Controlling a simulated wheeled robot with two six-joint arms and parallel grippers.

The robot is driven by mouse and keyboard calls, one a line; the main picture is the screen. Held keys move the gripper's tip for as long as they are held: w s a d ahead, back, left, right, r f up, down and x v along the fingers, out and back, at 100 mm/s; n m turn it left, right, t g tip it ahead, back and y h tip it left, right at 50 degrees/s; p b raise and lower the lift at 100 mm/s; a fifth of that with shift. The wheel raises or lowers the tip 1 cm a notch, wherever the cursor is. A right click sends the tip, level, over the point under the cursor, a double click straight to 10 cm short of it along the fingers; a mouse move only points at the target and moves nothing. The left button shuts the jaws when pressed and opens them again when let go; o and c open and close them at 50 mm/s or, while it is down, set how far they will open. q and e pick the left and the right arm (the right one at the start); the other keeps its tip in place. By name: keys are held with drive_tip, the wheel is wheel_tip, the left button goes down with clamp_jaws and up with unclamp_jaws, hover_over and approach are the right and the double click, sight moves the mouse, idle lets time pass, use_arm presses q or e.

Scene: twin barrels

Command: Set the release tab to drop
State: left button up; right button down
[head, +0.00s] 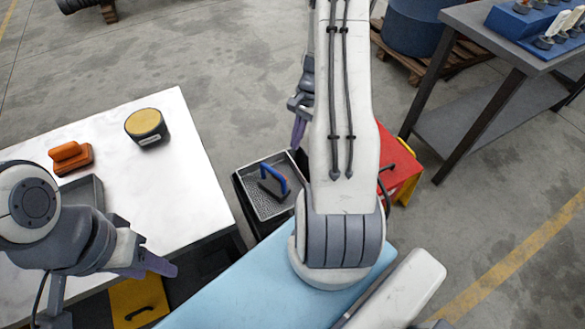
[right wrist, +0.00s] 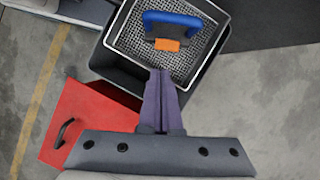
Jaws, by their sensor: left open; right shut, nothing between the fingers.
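An orange tab (right wrist: 168,44) sits below the middle of a blue handle (right wrist: 172,20) in the right wrist view; I take it to be the release tab. In the head view the blue handle (head: 274,173) shows, but I cannot make out the orange tab. My right gripper (right wrist: 162,75) is shut and empty, its tips just below the tab in the picture; I cannot tell whether they touch. It also shows in the head view (head: 298,146). My left gripper (head: 165,264) is open and empty beside the white table.
The white table (head: 185,150) at left holds an orange-handled block (head: 72,155), a yellow-topped round container (head: 146,127) and a grey tray (head: 85,192). A red box (head: 398,160) stands right of the bin. A grey workbench (head: 470,30) stands at upper right. Open floor lies behind.

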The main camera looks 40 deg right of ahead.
drive_tip(key=shift+m, duration=0.3)
drive_tip(key=x, duration=0.7)
drive_tip(key=d+x, duration=0.1)
drive_tip(key=x, duration=0.2)
drive_tip(key=shift+s+f, duration=0.2)
drive_tip(key=shift+f, duration=0.25)
drive_tip(key=shift+a, duration=0.15)
